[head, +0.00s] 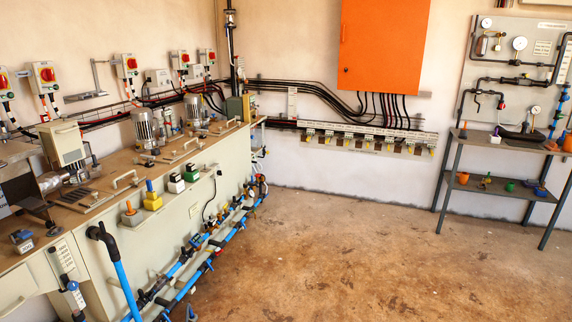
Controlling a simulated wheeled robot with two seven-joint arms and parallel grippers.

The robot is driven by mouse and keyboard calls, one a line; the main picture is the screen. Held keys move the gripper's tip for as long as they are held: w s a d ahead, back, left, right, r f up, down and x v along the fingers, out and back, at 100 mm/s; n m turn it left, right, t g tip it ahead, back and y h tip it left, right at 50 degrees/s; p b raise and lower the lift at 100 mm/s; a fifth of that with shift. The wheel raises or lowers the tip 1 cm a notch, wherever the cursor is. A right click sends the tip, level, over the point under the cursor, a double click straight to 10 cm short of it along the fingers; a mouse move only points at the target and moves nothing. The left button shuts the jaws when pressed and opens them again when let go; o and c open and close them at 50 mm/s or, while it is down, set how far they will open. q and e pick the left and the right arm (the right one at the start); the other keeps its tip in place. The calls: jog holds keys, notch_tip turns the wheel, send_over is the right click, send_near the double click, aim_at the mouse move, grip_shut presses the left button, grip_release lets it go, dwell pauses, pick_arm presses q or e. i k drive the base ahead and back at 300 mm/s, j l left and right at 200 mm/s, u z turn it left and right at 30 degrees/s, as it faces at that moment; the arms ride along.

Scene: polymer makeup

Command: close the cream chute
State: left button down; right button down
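A cream box-like housing (62,143) stands on the brown top of the long cabinet at the left. It has a handle-like bar on top and metal parts at its lower right. It looks most like the cream chute, but no label names it. I cannot tell whether it is open or shut. Neither of my grippers shows in the head view.
The long cream cabinet (150,225) carries motors (146,129) and handles. Blue pipes (190,272) run low along its front. An orange wall box (383,45) hangs at the back. A grey shelf (500,190) stands right. The brown floor (350,260) is clear.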

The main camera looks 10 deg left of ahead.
aim_at(63, 144)
jog(key=i+j+u, duration=0.2)
jog(key=i+u, duration=0.7)
jog(key=i+l+u, duration=0.1)
jog(key=i+u, duration=0.3)
jog(key=i+l+u, duration=0.2)
jog(key=i+u, duration=0.25)
jog(key=k, duration=0.1)
